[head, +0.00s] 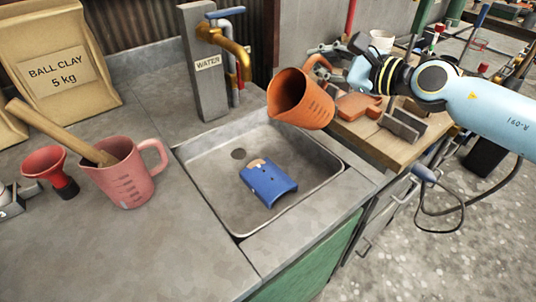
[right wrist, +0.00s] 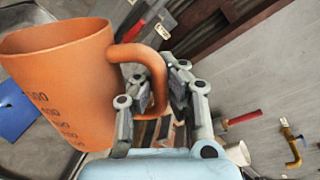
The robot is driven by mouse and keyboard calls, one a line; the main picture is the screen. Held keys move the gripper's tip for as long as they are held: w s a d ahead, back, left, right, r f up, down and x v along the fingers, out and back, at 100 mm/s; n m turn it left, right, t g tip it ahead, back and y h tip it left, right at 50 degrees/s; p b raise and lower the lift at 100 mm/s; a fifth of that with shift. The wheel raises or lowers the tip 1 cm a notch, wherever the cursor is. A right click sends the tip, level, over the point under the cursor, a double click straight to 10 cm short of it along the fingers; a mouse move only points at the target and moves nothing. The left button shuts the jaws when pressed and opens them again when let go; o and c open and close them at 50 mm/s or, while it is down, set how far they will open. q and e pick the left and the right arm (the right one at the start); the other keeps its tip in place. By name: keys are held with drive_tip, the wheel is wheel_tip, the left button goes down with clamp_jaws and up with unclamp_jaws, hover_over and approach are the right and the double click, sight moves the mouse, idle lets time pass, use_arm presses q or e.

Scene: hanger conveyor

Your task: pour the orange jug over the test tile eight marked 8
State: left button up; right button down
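The orange jug (head: 306,104) is held in the air over the back right part of the sink, tilted with its mouth towards the left. My right gripper (head: 326,58) is at its handle; in the right wrist view the gripper (right wrist: 155,105) has its fingers on either side of the handle of the jug (right wrist: 75,75), shut on it. A blue tile (head: 268,186) with a tan patch at its far end lies on the sink floor, below and left of the jug; I cannot read a mark on it. No stream shows from the jug. My left gripper is out of view.
The metal sink (head: 213,205) has a drain and a brass tap (head: 222,42) behind it. A pink jug (head: 125,178) with a wooden handle in it and a red funnel (head: 48,168) stand left. A wooden bench (head: 385,148) with tools is right.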

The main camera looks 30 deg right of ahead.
drive_tip(key=shift+r, duration=0.15)
drive_tip(key=f+m+b, duration=0.1)
drive_tip(key=m+b, duration=0.1)
drive_tip(key=b, duration=0.2)
drive_tip(key=d+f+m+y+b, duration=0.1)
drive_tip(key=f+m+b, duration=0.1)
drive_tip(key=b, duration=0.2)
drive_tip(key=shift+w+f+t+b, duration=0.1)
drive_tip(key=shift+f+t+b, duration=0.05)
drive_tip(key=shift+t+b, duration=0.2)
drive_tip(key=shift+d+b, duration=0.1)
drive_tip(key=shift+b, duration=0.3)
drive_tip(key=shift+m, duration=0.3)
drive_tip(key=shift+r, duration=0.2)
